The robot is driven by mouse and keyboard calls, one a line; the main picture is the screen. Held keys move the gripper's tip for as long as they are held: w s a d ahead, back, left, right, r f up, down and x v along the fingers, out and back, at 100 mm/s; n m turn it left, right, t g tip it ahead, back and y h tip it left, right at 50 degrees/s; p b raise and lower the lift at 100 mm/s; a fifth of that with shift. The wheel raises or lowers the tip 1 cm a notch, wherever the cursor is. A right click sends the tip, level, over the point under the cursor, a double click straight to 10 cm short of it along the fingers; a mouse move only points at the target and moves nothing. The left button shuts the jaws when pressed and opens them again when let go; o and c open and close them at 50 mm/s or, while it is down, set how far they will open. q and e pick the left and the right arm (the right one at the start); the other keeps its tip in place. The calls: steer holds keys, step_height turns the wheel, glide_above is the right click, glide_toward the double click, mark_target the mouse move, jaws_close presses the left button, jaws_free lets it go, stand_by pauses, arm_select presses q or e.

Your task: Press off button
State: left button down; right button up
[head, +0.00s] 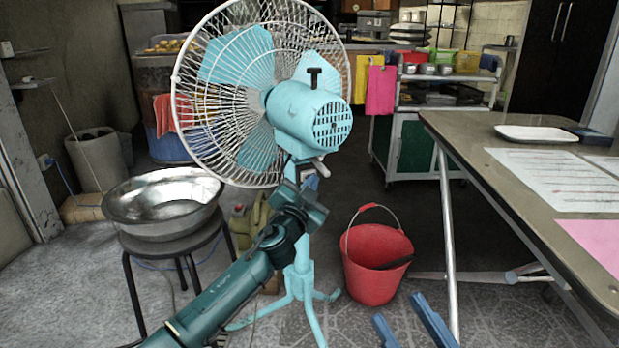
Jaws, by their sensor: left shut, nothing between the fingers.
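A light-blue standing fan (297,112) with a white wire cage faces away from me in the middle of the head view. Its stand (303,270) runs down to a footed base on the floor. My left gripper (311,181) is in front of the stand, just below the motor housing, with its fingers shut and empty. Whether it touches the fan, I cannot tell. My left wrist and arm hide part of the stand. No off button can be made out. My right gripper (408,322) shows only its blue fingers at the bottom edge, apart, with nothing between them.
A metal bowl (163,196) sits on a stool at the left. A red bucket (376,258) stands on the floor right of the fan. A table (492,181) with papers and a white tray (536,133) fills the right side. A cart stands behind.

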arm_select(q)
steer(key=shift+w+a, duration=0.1)
steer(key=shift+w, duration=0.05)
stand_by(0.4)
steer(key=shift+s+d, duration=0.4)
steer(key=shift+s, duration=0.35)
steer(key=shift+s+d+p, duration=0.3)
steer(key=shift+s+d, duration=0.1)
steer(key=shift+s, duration=0.35)
steer(key=shift+s+d+p, duration=0.35)
steer(key=shift+s+d, duration=0.1)
steer(key=shift+s, duration=0.25)
steer(key=shift+s+d+p, duration=0.3)
steer(key=shift+s+d, duration=0.1)
steer(key=shift+s, duration=0.35)
